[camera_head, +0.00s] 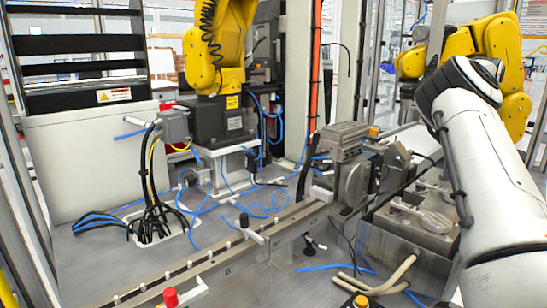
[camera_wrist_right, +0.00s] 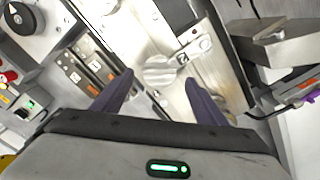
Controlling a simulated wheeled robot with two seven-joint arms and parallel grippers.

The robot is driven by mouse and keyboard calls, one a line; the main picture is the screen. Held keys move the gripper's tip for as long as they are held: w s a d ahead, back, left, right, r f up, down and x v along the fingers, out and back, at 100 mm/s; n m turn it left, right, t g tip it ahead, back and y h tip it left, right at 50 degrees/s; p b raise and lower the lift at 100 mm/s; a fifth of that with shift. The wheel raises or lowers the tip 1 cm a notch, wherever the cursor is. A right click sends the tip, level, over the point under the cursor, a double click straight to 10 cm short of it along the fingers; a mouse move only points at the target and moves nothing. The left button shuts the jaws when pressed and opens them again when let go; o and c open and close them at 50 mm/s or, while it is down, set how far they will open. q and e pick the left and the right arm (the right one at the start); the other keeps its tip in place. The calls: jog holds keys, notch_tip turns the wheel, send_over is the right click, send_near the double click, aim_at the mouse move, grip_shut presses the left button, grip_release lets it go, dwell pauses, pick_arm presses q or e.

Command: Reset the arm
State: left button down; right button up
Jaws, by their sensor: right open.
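My right arm (camera_head: 490,180) is white with dark joint bands. It reaches in from the right edge of the head view, bent at a raised dark joint. Its gripper cannot be made out in the head view. In the right wrist view my right gripper (camera_wrist_right: 157,88) is open, with two dark purple fingers spread apart. A shiny metal part (camera_wrist_right: 160,72) shows between and beyond the fingertips, on a metal fixture. Nothing is held between the fingers. My left arm and left gripper are not in view.
A metal fixture (camera_head: 412,228) with rounded parts lies beside my right arm. A grey machine block (camera_head: 348,165) stands left of it, on a long rail (camera_head: 215,262). Yellow robot arms (camera_head: 218,45) stand behind. Blue hoses and black cables lie on the grey table (camera_head: 95,262).

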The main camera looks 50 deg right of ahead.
jog(key=shift+f, duration=1.5)
